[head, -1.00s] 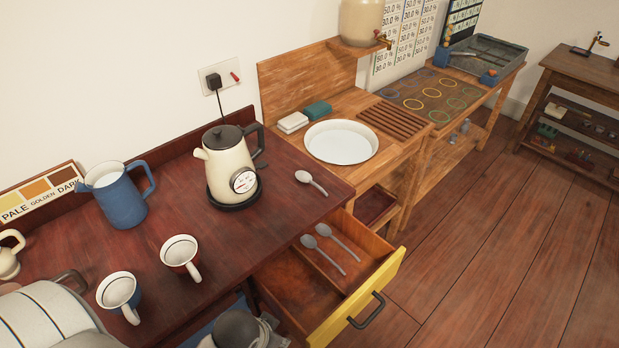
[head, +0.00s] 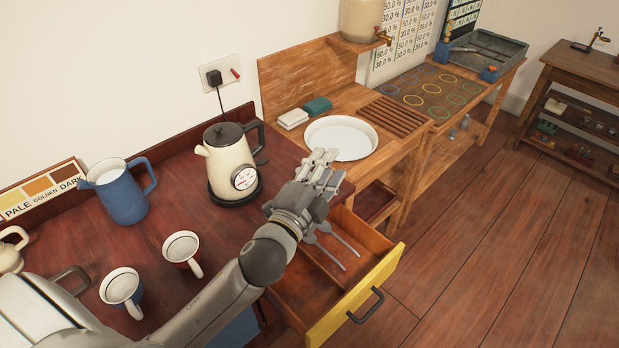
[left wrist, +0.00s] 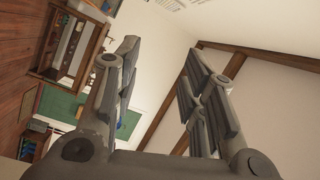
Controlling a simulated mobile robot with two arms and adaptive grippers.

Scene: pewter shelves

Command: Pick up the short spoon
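My left gripper (head: 325,168) is over the right end of the dark red table (head: 160,245). In the left wrist view its two fingers (left wrist: 163,62) are apart with nothing between them. The light spoon that lay on this table end is now hidden behind the gripper. Two grey spoons lie side by side in the open drawer, one nearer the right (head: 345,241) and one to its left (head: 330,257); the gripper partly overlaps them. I cannot tell for sure which spoon is the short one. My right gripper is not in view.
A cream kettle (head: 228,160) stands left of the gripper, with a blue jug (head: 120,194) and two cups (head: 181,248) (head: 122,287) farther left. The yellow-fronted drawer (head: 355,300) juts out. A white basin (head: 341,139) sits beyond the gripper.

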